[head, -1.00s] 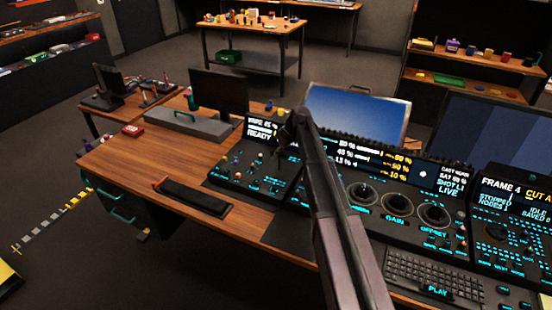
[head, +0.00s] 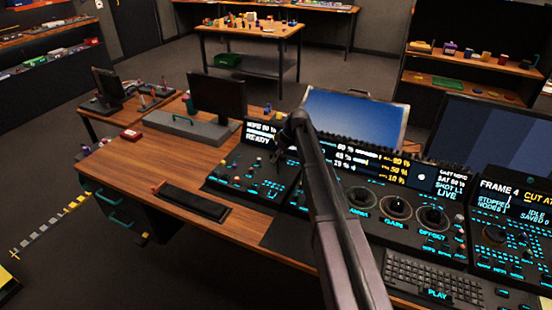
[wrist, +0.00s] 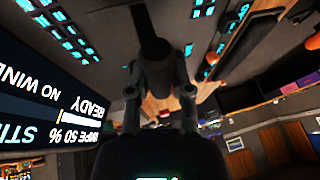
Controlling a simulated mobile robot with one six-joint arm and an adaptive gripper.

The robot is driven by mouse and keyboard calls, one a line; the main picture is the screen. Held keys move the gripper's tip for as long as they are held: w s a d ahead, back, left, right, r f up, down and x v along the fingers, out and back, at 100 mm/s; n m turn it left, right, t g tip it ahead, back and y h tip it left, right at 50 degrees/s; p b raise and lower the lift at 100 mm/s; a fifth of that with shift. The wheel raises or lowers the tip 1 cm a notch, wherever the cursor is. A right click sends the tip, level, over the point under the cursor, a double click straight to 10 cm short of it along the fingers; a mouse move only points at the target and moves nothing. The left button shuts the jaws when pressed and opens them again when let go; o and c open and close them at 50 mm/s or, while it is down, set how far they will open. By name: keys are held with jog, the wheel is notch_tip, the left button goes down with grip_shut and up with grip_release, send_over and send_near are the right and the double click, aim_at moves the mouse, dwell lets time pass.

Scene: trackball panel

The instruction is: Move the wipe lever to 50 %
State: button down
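The wipe lever (wrist: 150,22) shows in the wrist view as a dark bar with a thicker block at its lower end. My gripper (wrist: 157,68) has a finger on each side of that block and looks shut on it; the exact contact is dark. The wrist view's display (wrist: 65,125) appears upside down and reads WIPE 50 %, with READY beside it. In the head view my gripper (head: 282,156) is over the left control panel (head: 225,182), and my arm hides the lever. The panel's display (head: 262,134) is small there.
Three trackballs and several knobs lie on the centre panel (head: 345,215) right of my arm. A keyboard (head: 430,278) is at the front right. A black bar-shaped rest (head: 192,200) lies on the wooden desk (head: 150,165), which has clear room to the left.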

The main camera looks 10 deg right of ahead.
jog(key=shift+w+r+p, duration=0.2)
jog(key=shift+r+p, duration=0.35)
notch_tip(320, 180, up, 2)
jog(key=shift+s+r+p, duration=0.1)
jog(key=shift+r+p, duration=0.05)
jog(key=shift+p, duration=0.9)
jog(key=shift+s+a+r, duration=0.1)
jog(key=shift+s+r, duration=0.1)
jog(key=shift+s, duration=0.05)
jog(key=s+a+r+n+h+p, duration=0.1)
jog(key=s+r+n+h+p, duration=0.1)
jog(key=n, duration=0.7)
jog(key=s+a+r+n+h+p, duration=0.2)
jog(key=s+r+n+h+p, duration=0.1)
jog(key=r+n+p, duration=0.4)
jog(key=s+n+p, duration=0.1)
jog(key=n+p, duration=0.1)
jog(key=shift+n+h, duration=0.3)
jog(key=shift+s+f, duration=0.1)
jog(key=shift+f, duration=0.05)
jog(key=w+d+f+b, duration=0.2)
jog(key=w+f+b, duration=0.2)
jog(key=f+b, duration=0.6)
jog(key=shift+d+f+b, duration=0.2)
jog(key=shift+b, duration=0.1)
